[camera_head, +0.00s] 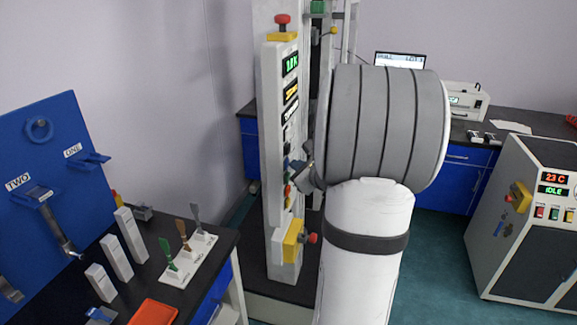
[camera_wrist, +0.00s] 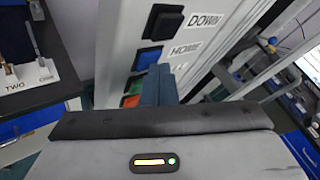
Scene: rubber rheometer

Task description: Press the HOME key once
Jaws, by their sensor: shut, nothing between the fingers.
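The HOME key (camera_wrist: 146,58) is a blue square button on the light panel (camera_wrist: 115,45), with the HOME label (camera_wrist: 186,48) to its right. A dark key (camera_wrist: 163,22) beside the DOWN label is above it; a green key (camera_wrist: 136,84) and an orange-red key (camera_wrist: 130,101) are below. My gripper (camera_wrist: 158,70) is shut and empty. Its fingertips overlap the lower right edge of the HOME key in the wrist view; I cannot tell whether they touch it. In the head view my gripper (camera_head: 297,168) is at the panel's key column, mostly hidden by my arm.
The panel column carries red stop knobs at top (camera_head: 283,20) and below (camera_head: 312,238). A dark bench (camera_head: 205,275) with a white tool stand (camera_head: 190,258) is on the left. A cabinet (camera_head: 525,225) stands at the right. Open floor lies between it and my arm.

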